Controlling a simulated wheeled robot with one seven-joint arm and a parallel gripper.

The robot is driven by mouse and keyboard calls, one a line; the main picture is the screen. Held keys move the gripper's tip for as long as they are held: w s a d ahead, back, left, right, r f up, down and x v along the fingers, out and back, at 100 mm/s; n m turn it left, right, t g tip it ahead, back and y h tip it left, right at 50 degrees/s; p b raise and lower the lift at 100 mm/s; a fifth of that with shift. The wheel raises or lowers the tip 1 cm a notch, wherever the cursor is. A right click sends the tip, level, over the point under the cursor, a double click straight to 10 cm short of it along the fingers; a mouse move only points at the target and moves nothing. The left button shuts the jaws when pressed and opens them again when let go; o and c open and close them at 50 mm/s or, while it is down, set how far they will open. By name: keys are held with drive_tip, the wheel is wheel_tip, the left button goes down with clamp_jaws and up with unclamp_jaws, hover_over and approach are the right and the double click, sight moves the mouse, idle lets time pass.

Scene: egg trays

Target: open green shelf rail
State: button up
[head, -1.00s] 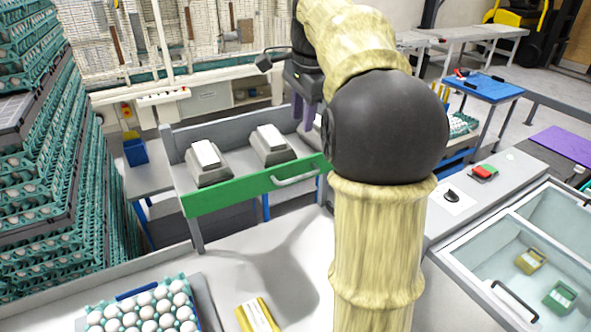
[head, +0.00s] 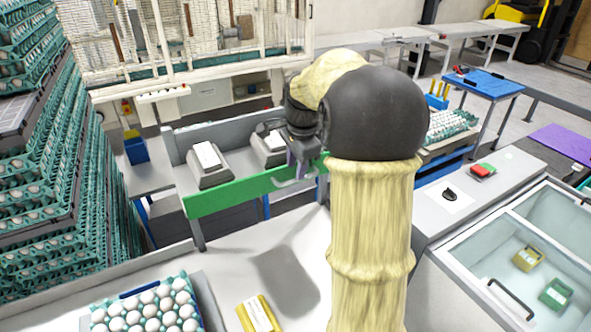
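The green shelf rail (head: 235,191) runs along the front of a grey shelf, with a pale bar handle near its right end. My gripper (head: 299,172) is at that handle, its purple fingers reaching down over it. The rail still stands upright across the shelf front.
Two grey devices with white tops stand on the shelf, the left one (head: 207,164) in clear view. An egg tray (head: 112,327) and a yellow pack (head: 257,314) lie on the near table. Egg tray stacks (head: 60,200) rise at left. A glass-lidded case (head: 500,290) is at right.

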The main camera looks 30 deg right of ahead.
sight(295, 180)
drive_tip(key=shift+w+f+p, duration=0.15)
drive_tip(key=shift+w+f, duration=0.05)
drive_tip(key=shift+f, duration=0.65)
drive_tip(key=shift+w+f+p, duration=0.15)
drive_tip(key=shift+f, duration=0.7)
clamp_jaws()
drive_tip(key=shift+s+f+t+b, duration=0.2)
drive_tip(key=shift+t+b, duration=0.1)
drive_tip(key=shift+b, duration=0.45)
